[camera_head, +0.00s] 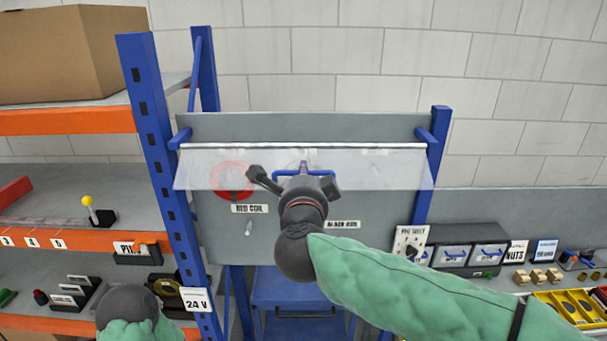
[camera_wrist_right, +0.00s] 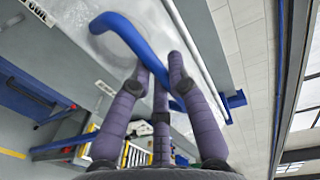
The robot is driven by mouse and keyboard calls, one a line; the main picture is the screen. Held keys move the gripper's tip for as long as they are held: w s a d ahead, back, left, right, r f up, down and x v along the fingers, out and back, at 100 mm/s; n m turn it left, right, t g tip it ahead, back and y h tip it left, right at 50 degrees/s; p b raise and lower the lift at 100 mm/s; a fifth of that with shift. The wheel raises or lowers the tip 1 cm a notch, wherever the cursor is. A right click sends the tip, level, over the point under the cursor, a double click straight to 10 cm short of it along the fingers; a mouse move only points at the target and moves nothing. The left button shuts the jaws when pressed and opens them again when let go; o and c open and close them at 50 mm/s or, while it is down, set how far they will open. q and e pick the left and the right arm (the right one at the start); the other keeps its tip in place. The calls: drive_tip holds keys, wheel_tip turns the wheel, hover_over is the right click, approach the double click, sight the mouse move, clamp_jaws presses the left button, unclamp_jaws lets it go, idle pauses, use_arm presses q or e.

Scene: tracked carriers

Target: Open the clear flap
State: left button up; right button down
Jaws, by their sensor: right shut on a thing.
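The clear flap (camera_head: 390,168) hangs from a pale rail (camera_head: 370,146) along the top of a grey panel. It looks wider at its lower edge, as if tilted out towards me. A blue handle (camera_head: 284,173) is at the flap's middle; it also shows as a bent blue bar in the right wrist view (camera_wrist_right: 124,32). My right gripper (camera_head: 296,181) is shut on the handle, its fingers (camera_wrist_right: 160,75) around the bar. A red coil (camera_head: 231,177) shows through the flap. My gripper and wrist hide part of the panel. My left gripper's fingers are not visible.
Blue posts (camera_head: 160,160) flank the panel. Orange-edged shelves (camera_head: 70,121) with a cardboard box (camera_head: 72,52) stand left. A RED COIL label (camera_head: 250,209) sits below the flap. A blue cart (camera_head: 300,288) stands underneath.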

drive_tip(key=shift+r, duration=0.55)
drive_tip(key=shift+s+r+g+p, duration=0.1)
drive_tip(key=shift+r+g+p, duration=0.7)
drive_tip(key=shift+p, duration=0.05)
drive_tip(key=shift+r+g+p, duration=0.35)
drive_tip(key=shift+r+g, duration=0.45)
drive_tip(key=shift+g, duration=0.2)
drive_tip(key=r+g, duration=0.1)
drive_tip(key=w+r+g, duration=0.1)
drive_tip(key=g, duration=0.1)
drive_tip(key=shift+r, duration=0.25)
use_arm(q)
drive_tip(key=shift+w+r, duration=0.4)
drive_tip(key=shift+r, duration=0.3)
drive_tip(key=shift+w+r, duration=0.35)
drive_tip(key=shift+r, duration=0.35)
use_arm(e)
drive_tip(key=shift+w+r+g, duration=0.45)
drive_tip(key=shift+r+g, duration=0.2)
drive_tip(key=shift+g, duration=0.35)
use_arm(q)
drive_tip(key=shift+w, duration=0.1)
use_arm(e)
drive_tip(key=c, duration=1.2)
unclamp_jaws()
drive_tip(key=shift+o, duration=0.2)
